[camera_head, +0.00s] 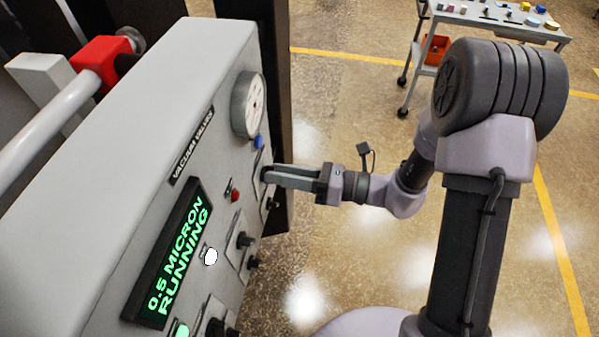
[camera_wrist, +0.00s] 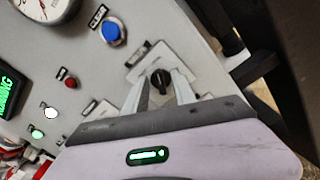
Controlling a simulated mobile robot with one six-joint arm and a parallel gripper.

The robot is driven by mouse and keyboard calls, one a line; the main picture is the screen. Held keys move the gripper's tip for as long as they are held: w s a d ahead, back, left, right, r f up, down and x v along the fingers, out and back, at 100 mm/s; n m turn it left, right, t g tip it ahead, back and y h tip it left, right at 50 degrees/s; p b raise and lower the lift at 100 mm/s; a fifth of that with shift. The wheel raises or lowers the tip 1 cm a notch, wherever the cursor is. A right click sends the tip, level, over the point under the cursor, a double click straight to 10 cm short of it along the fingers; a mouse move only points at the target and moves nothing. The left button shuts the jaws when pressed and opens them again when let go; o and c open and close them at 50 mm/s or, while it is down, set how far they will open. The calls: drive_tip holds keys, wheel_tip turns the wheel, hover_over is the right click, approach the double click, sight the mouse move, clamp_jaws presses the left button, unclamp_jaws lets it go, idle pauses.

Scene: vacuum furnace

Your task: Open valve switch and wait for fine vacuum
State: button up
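The grey vacuum valves panel (camera_head: 228,60) is at the left in the head view. Its display (camera_head: 172,262) reads "0.5 MICRON RUNNING" in green. A black valve switch (camera_wrist: 160,80) on a pale plate is in the middle of the wrist view. My gripper (camera_head: 268,175) reaches the panel from the right; it also shows in the wrist view (camera_wrist: 161,78). Its fingers are apart, one on each side of the switch. I cannot tell whether they touch it. In the head view the fingers hide most of this switch.
A round gauge (camera_head: 248,104), a blue button (camera_wrist: 112,32) and a red light (camera_wrist: 71,83) are close by on the panel. More black switches (camera_head: 243,240) lie lower. A wheeled cart (camera_head: 490,15) stands at the back right. The floor to the right is open.

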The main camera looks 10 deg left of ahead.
drive_tip(key=s+d+p, duration=0.1)
drive_tip(key=d, duration=1.6)
drive_tip(key=shift+s+d, duration=0.15)
drive_tip(key=shift+s, duration=0.05)
drive_tip(key=s+a+f+n+g+h+b, duration=0.2)
drive_tip(key=s+a+n+g+h+b, duration=0.15)
drive_tip(key=s+n+h+b, duration=0.75)
drive_tip(key=d+n+t+h, duration=0.1)
drive_tip(key=n+t, duration=0.1)
drive_tip(key=n, duration=0.1)
drive_tip(key=d+r+n+t+h+b, duration=0.1)
drive_tip(key=d+n+t+h, duration=0.1)
drive_tip(key=n+t, duration=0.1)
drive_tip(key=d+n+t+h+b, duration=0.1)
drive_tip(key=d+n+t+h, duration=0.1)
drive_tip(key=n, duration=0.1)
drive_tip(key=shift+s+r+n+t, duration=0.25)
drive_tip(key=shift+r+n+t, duration=0.05)
drive_tip(key=shift+t, duration=0.05)
